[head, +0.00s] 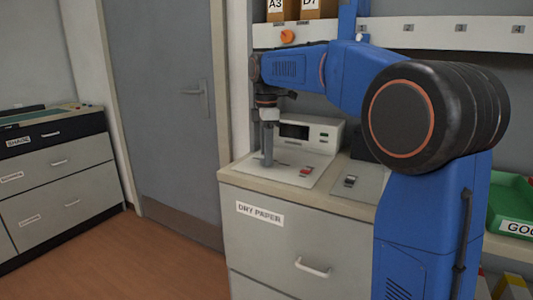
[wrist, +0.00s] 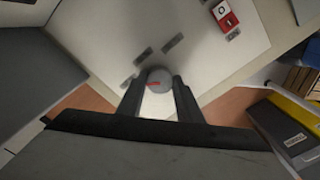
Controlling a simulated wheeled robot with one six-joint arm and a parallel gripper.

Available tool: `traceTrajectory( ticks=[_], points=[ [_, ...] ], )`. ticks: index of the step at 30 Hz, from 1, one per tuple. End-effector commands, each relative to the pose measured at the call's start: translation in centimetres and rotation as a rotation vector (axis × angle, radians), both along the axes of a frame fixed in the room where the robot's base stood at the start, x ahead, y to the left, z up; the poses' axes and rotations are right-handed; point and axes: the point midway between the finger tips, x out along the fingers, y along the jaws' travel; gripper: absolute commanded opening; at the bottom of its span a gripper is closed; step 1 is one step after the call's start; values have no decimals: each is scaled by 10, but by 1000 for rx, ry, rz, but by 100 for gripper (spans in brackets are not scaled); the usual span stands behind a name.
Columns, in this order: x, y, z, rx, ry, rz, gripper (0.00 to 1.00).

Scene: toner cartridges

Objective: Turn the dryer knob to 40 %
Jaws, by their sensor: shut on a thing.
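The dryer knob (wrist: 158,80) is a round grey knob with a red pointer mark, on the dryer's pale top plate (wrist: 100,35). Small dark labels sit around it, too blurred to read. My gripper (wrist: 158,92) has one finger on each side of the knob and is shut on it. In the head view my gripper (head: 268,158) points straight down onto the plate of the dryer (head: 318,131), a white unit with a dark display. The knob is hidden there behind the fingers.
A red switch (head: 305,171) sits on the plate right of my gripper and also shows in the wrist view (wrist: 225,17). Another switch (head: 350,181) stands further right. A green tray (head: 512,205) is at the far right.

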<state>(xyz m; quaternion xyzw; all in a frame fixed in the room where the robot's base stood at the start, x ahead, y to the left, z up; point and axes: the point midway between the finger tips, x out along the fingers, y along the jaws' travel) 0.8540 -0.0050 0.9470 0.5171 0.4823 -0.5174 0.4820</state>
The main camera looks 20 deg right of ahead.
Motion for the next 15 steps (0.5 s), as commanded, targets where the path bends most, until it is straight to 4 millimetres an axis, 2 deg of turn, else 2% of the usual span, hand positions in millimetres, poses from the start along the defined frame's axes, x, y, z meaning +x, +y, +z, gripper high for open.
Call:
traceTrajectory(
  ticks=[15],
  points=[
    [0, 0, 0, 0, -1, -427, 10]
  ],
)
